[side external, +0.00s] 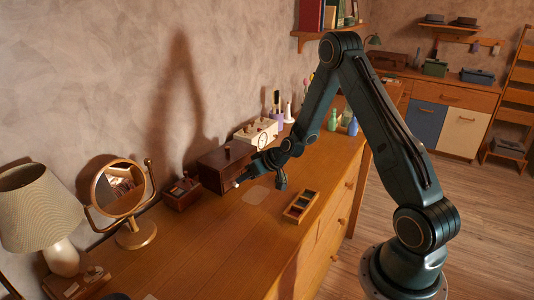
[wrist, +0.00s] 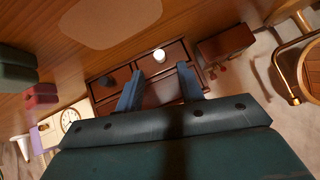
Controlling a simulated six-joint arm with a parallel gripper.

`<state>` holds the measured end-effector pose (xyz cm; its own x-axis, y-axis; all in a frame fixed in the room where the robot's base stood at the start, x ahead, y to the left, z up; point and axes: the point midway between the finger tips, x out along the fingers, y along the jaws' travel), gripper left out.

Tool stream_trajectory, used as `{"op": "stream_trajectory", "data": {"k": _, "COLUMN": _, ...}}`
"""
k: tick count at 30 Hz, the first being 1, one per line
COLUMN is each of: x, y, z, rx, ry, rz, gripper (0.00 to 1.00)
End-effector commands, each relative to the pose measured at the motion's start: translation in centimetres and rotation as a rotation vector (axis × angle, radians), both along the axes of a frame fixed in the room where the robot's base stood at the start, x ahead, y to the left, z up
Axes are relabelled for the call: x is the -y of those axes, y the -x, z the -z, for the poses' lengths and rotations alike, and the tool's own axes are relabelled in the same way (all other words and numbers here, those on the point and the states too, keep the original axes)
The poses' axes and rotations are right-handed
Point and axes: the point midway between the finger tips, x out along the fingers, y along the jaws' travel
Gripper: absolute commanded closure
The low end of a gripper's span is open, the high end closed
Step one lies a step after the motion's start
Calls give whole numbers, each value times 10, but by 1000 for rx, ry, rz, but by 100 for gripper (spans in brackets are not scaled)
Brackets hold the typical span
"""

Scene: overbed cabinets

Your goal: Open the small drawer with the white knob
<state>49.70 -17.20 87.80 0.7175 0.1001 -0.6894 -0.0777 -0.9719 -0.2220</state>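A small dark reddish-brown drawer box (side external: 222,165) stands on the wooden dresser top against the wall. In the wrist view its front (wrist: 147,66) shows two small drawers side by side, one with a white knob (wrist: 159,55) and one with a dark knob (wrist: 108,80). The drawers look closed. My gripper (wrist: 158,88) is open, its two blue fingers apart with nothing between them. The fingers point at the box, and the white knob shows just beyond and between their tips. In the side view my gripper (side external: 248,177) is close to the box front; contact cannot be told.
A round mirror (side external: 122,190), a lamp (side external: 40,215) and a small wooden box (side external: 182,193) stand left of the drawer box. A white clock box (side external: 257,134) stands behind it. A small tray (side external: 300,206) lies on the dresser top, with bare wood around it.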

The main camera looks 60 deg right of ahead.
Motion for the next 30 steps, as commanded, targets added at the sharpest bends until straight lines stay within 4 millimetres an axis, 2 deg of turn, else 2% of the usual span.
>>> {"op": "stream_trajectory", "data": {"k": 9, "x": -4, "y": -23, "z": 23, "rx": -1, "ry": -1, "rz": -1, "gripper": 62}}
{"op": "stream_trajectory", "data": {"k": 23, "x": -4, "y": -28, "z": 27, "rx": 0, "ry": 0, "rz": 0, "gripper": 62}}
{"op": "stream_trajectory", "data": {"k": 28, "x": -4, "y": -28, "z": 27, "rx": 0, "ry": 0, "rz": 0, "gripper": 96}}
{"op": "stream_trajectory", "data": {"k": 29, "x": -4, "y": -28, "z": 27, "rx": 0, "ry": 0, "rz": 0, "gripper": 100}}
{"op": "stream_trajectory", "data": {"k": 30, "x": -4, "y": -28, "z": 27, "rx": 0, "ry": 0, "rz": 0, "gripper": 100}}
